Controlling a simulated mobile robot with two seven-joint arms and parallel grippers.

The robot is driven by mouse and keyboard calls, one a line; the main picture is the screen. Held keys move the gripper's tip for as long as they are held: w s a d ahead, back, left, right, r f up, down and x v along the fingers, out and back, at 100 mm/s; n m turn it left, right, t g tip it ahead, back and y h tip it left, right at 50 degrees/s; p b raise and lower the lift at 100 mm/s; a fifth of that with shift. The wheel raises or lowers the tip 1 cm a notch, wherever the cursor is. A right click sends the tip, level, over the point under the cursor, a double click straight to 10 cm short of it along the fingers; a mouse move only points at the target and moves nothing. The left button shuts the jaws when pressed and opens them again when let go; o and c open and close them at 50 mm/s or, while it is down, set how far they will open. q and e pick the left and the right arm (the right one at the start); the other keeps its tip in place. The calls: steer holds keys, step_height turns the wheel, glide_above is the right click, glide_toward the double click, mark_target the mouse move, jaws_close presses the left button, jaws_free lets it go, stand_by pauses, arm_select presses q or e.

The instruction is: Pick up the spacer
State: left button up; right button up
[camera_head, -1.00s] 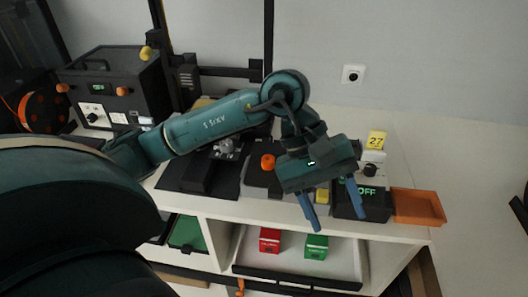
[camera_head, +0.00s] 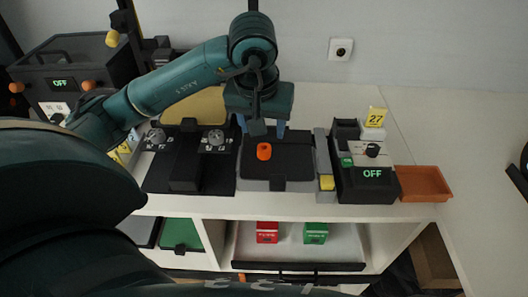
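A small orange round piece (camera_head: 264,151) with a dark centre stands on a black plate (camera_head: 290,165) in the middle of the worktop. It looks most like the spacer, though no label confirms this. My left gripper (camera_head: 262,130) is open, with its two blue fingers apart and pointing down. In the picture it is just above and behind the orange piece, with the fingertips to either side. No contact shows, and the height between them is hard to tell. My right gripper is not in view.
Left of the plate is a black fixture (camera_head: 187,172) with silver knobs. Red (camera_head: 267,232) and green (camera_head: 315,233) boxes sit on the shelf below.

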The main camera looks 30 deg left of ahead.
mark_target(264, 147)
arm_select(q)
steer(key=shift+p+x, duration=0.6)
steer(key=shift+x, duration=2.85)
steer(key=shift+s, duration=0.15)
steer(key=shift+c, duration=0.2)
steer(key=c, duration=1)
steer(key=shift+r, duration=0.1)
